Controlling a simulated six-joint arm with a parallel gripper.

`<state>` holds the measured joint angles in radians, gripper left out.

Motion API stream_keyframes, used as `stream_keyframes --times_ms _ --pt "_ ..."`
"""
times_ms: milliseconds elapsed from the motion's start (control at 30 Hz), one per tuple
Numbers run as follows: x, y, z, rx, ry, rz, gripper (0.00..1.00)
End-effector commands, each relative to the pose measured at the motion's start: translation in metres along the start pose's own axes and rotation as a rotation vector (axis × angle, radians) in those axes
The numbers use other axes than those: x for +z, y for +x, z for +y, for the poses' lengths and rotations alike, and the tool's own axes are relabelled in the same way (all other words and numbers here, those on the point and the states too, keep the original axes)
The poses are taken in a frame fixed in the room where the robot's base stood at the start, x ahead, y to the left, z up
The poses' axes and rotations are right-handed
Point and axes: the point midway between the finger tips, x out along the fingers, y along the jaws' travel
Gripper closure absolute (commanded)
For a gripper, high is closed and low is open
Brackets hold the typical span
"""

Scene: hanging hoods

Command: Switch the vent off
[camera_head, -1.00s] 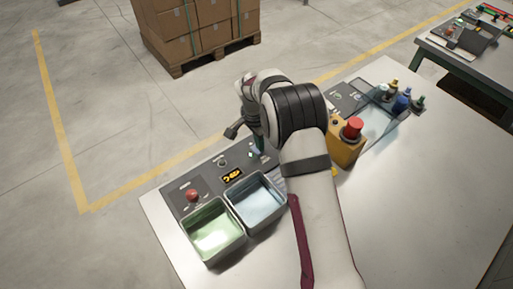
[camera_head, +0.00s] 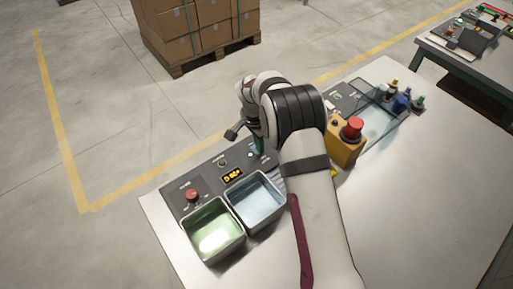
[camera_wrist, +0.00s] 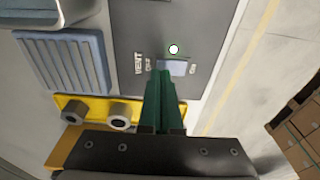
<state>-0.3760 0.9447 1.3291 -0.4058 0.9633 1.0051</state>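The vent switch (camera_wrist: 178,68) is a small pale rocker on a dark grey panel (camera_wrist: 200,20), under a lit lamp (camera_wrist: 174,49) with a green rim. "VENT" and "OFF" are printed at its left and "ON" at its right. My gripper (camera_wrist: 161,74) has its green fingers together and empty, with the tips over the switch's OFF side. They hide that end, and I cannot tell whether they touch it. In the head view my gripper (camera_head: 259,146) is over the panel, partly hidden by my arm; a green lamp (camera_head: 250,154) glows beside it.
A yellow box with a red button (camera_head: 353,127) stands right of my arm. Green (camera_head: 213,258) and blue (camera_head: 258,222) bins sit at the panel's front, near a red knob (camera_head: 192,194) and a yellow display (camera_head: 232,175). Bottles (camera_head: 402,101) stand farther right. The right tabletop is clear.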

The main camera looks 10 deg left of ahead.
Motion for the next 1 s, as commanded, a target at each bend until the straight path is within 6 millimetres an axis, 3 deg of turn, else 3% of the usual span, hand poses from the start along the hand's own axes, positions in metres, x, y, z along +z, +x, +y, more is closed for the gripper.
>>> stream_keyframes --times_ms 700,1000 --pt "0.001 0.009 0.000 -0.001 0.000 0.000 1.00" --pt "-0.003 -0.021 -0.001 -0.002 0.000 0.001 1.00"
